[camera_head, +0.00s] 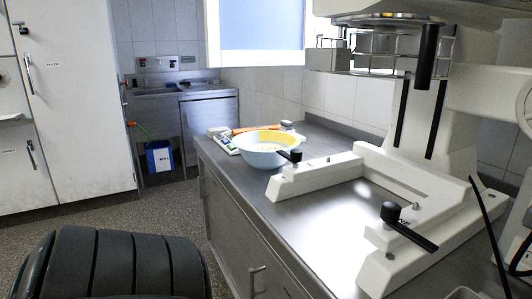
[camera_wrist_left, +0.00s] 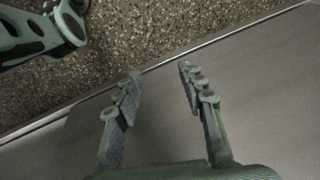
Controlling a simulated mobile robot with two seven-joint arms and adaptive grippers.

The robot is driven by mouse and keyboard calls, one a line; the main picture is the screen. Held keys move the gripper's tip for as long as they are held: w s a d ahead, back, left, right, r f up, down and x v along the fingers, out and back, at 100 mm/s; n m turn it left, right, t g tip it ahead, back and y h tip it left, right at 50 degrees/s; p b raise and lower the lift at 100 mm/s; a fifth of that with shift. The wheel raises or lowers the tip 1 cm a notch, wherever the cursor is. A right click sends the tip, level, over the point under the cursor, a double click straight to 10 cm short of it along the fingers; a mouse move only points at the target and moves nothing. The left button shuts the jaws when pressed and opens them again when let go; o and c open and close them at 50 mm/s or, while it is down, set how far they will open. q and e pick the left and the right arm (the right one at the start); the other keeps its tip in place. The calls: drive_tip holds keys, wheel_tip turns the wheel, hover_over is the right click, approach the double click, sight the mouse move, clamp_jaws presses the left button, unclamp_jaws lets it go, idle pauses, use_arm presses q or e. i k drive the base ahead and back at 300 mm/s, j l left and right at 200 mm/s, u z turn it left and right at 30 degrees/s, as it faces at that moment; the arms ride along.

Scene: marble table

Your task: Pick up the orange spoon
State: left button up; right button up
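A long orange object (camera_head: 243,131), likely the orange spoon, lies on the metal counter behind a bowl (camera_head: 258,156) in the head view. The bowl is pale blue outside and yellow inside, and hides part of the orange object. My left gripper (camera_wrist_left: 158,72) is open and empty in the left wrist view, above a plain grey surface, with its fingertips near that surface's edge. No spoon shows in the left wrist view. Neither gripper shows in the head view.
A flat white and green item (camera_head: 224,144) lies left of the bowl. A white machine frame (camera_head: 372,280) with black-handled knobs takes up the counter's right side. Speckled floor (camera_wrist_left: 150,35) shows beyond the grey surface's edge. A sink unit (camera_head: 180,85) stands at the back.

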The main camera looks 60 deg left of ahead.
sight(234, 132)
drive_tip(key=k+j, duration=0.1)
drive_tip(key=k, duration=0.3)
drive_tip(key=k+j, duration=0.1)
drive_tip(key=k, duration=0.35)
drive_tip(key=k+j, duration=0.1)
drive_tip(key=j, duration=2.05)
drive_tip(key=k+j, duration=0.15)
drive_tip(key=j, duration=0.9)
